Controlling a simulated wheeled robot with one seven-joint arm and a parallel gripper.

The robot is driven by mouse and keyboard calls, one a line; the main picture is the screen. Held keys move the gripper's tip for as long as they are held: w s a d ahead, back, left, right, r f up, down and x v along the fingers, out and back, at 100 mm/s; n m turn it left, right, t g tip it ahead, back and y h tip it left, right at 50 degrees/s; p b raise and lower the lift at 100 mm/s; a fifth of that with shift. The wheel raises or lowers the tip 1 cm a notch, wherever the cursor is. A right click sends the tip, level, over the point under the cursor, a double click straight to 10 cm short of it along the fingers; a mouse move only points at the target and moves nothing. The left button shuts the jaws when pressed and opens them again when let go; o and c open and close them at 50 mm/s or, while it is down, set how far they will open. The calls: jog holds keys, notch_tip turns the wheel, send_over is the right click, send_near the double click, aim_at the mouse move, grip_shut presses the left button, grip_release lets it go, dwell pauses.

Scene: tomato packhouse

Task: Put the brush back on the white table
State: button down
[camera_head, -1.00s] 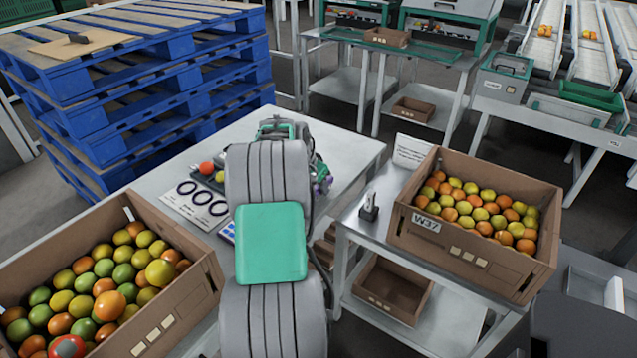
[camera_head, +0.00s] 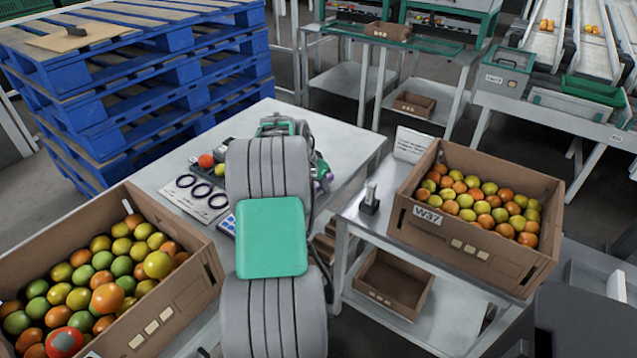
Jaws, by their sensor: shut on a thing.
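My arm rises through the middle of the view over the white table (camera_head: 346,150), and its far end shows above the tabletop. My gripper's fingers are hidden behind the arm links, so their hold is not visible. I cannot make out the brush anywhere; it may be behind my arm. On the table left of my arm lie a card with several dark rings (camera_head: 183,201), a red round fruit (camera_head: 206,160) and a blue-and-white item (camera_head: 227,226). Small purple things (camera_head: 322,184) show just right of my arm.
A crate of mixed tomatoes (camera_head: 196,296) stands front left. Crate W37 (camera_head: 474,246) and a small black stand (camera_head: 370,206) are on the side table at right. Blue pallets (camera_head: 95,127) rise behind left. The white table's far right part looks clear.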

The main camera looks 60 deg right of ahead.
jog(key=shift+f, duration=0.2)
jog(key=c, duration=0.9)
grip_release()
jog(key=shift+c, duration=1.3)
jog(key=shift+r, duration=0.1)
jog(key=shift+r+p, duration=2.1)
jog(key=shift+r, duration=1.4)
